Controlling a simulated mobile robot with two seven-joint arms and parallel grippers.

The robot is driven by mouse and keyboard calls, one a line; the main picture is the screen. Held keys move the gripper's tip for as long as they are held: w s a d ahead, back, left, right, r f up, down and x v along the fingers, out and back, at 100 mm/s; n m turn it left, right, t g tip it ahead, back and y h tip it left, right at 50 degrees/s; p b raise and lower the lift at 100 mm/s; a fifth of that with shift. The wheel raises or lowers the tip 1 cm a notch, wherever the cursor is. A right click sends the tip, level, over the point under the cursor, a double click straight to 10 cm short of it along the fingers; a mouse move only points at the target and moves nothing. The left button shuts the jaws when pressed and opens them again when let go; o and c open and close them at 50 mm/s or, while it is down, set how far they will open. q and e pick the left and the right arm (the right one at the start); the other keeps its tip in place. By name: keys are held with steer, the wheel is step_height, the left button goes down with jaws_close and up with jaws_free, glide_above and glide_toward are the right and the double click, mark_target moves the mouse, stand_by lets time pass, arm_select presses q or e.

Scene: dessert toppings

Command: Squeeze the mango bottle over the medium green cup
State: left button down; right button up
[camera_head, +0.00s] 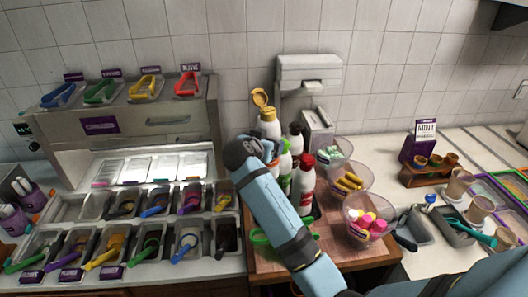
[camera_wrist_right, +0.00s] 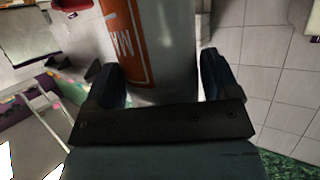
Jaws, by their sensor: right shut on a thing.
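The mango bottle (camera_head: 269,128) is white with a yellow-orange top and stands out above the other bottles in the head view. My right gripper (camera_head: 262,150) is shut around its body. The right wrist view shows the bottle (camera_wrist_right: 178,50) between the two fingers (camera_wrist_right: 160,80), with an orange label reading "MA". The bottle looks roughly upright. A green rim (camera_head: 262,238) shows low on the wooden board, partly behind my right arm; I cannot tell if it is the medium green cup. My left gripper is not in view.
A red-capped bottle (camera_head: 304,185) and other bottles stand close beside the held one. Clear bowls of toppings, including one of pink and yellow pieces (camera_head: 369,217), line the right of the wooden board (camera_head: 345,255). A topping rack (camera_head: 230,215) with several scoops is at left.

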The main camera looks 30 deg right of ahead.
mark_target(265, 120)
steer(key=shift+r, duration=0.45)
steer(key=shift+r, duration=3.4)
